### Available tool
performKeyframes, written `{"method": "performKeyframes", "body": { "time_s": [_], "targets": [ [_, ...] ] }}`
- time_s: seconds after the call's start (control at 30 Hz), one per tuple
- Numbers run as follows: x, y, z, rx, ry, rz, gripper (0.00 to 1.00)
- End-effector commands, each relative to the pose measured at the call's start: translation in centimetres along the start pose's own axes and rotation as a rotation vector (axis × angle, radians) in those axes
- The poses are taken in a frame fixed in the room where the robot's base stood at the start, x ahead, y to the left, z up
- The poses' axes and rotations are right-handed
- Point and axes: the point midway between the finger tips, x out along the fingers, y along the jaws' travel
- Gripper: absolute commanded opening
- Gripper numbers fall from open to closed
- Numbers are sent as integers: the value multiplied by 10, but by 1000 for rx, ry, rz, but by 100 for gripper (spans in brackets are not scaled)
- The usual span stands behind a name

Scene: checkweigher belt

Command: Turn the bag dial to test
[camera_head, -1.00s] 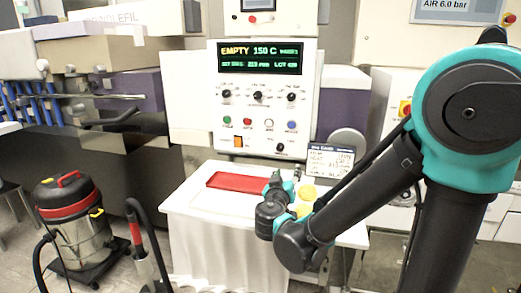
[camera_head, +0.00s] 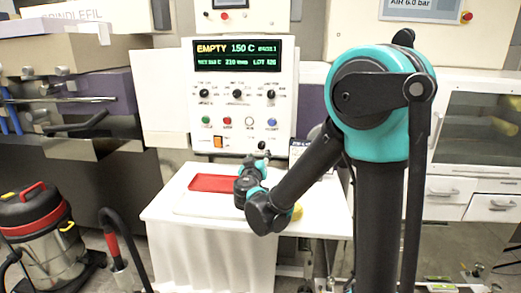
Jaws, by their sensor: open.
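The white control panel (camera_head: 240,75) stands behind the table with a lit display (camera_head: 238,54) reading EMPTY 150 C. Three black dials sit in a row below it: left (camera_head: 206,93), middle (camera_head: 237,93) and right (camera_head: 271,94). A fourth small black dial (camera_head: 262,145) is at the lower right of the panel. Their labels are too small to read, so I cannot tell which is the bag dial. My gripper (camera_head: 258,163) is open, in front of and just below the lower dial; my wrist partly hides it. I cannot tell whether it touches the dial.
A white-covered table (camera_head: 205,232) stands before the panel with a red tray (camera_head: 212,183) on it. A yellow round object (camera_head: 297,211) is partly behind my arm. A vacuum cleaner (camera_head: 40,235) stands at the left. Drawers (camera_head: 457,190) are at the right.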

Motion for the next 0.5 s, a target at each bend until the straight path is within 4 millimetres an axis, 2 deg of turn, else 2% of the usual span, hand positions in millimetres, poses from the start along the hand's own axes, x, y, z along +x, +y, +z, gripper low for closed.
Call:
{"method": "performKeyframes", "body": {
  "time_s": [0.03, 0.2, 0.4, 0.5],
  "targets": [
    [12, 1, 1, 0, -2, 4, 50],
    [41, 1, 1, 0, -1, 3, 50],
    [63, 1, 0, 0, -1, 2, 50],
    [68, 1, 0, 0, -1, 1, 50]
  ]
}}
